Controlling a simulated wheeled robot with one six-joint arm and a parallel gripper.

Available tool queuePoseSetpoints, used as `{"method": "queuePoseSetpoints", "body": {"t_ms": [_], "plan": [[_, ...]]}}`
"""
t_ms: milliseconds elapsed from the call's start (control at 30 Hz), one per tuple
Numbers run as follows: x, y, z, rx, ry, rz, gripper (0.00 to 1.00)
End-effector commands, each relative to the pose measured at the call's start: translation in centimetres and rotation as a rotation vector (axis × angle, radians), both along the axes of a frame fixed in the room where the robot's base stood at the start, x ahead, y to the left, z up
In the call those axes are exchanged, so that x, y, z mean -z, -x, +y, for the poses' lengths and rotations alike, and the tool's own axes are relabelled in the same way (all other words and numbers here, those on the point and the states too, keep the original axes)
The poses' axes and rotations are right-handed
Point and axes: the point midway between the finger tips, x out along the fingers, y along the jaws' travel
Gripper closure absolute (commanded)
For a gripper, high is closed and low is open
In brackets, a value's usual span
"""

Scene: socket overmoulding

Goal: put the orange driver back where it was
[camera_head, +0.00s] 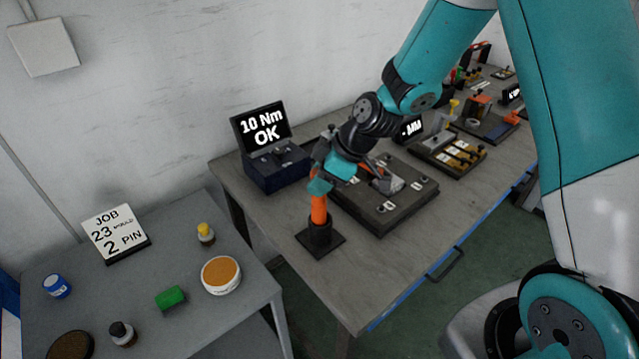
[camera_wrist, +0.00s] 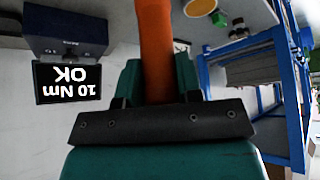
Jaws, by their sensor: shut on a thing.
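The orange driver (camera_head: 319,209) stands upright in the head view, its lower end at a black holder (camera_head: 321,238) with a square base near the table's left front corner. My gripper (camera_head: 319,187) is shut on the upper part of the driver. In the wrist view the orange driver (camera_wrist: 156,45) runs between the two teal fingers of my gripper (camera_wrist: 157,78). The driver's tip is hidden, so I cannot tell how deep it sits in the holder.
A torque display (camera_head: 262,124) reading "10 Nm OK" stands behind the holder. A dark mould plate (camera_head: 385,213) lies close to its right. A grey side table (camera_head: 225,315) with a job sign (camera_head: 113,232) and small containers is at left. Bare tabletop lies in front.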

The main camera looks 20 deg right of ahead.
Motion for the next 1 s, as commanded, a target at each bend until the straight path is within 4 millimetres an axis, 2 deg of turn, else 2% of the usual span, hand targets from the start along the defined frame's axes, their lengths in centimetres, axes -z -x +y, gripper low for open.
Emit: {"method": "queuePoseSetpoints", "body": {"t_ms": [133, 500, 533, 633, 1000], "plan": [[1.5, 0.0, 0.0, 0.000, -0.001, 0.000, 1.00], [2.0, 0.0, 0.0, 0.000, -0.001, -0.003, 1.00], [2.1, 0.0, 0.0, 0.000, 0.000, -0.002, 0.65], [2.0, 0.0, 0.0, 0.001, 0.000, -0.001, 0.42], [1.3, 0.0, 0.0, 0.001, -0.001, -0.001, 0.42]]}}
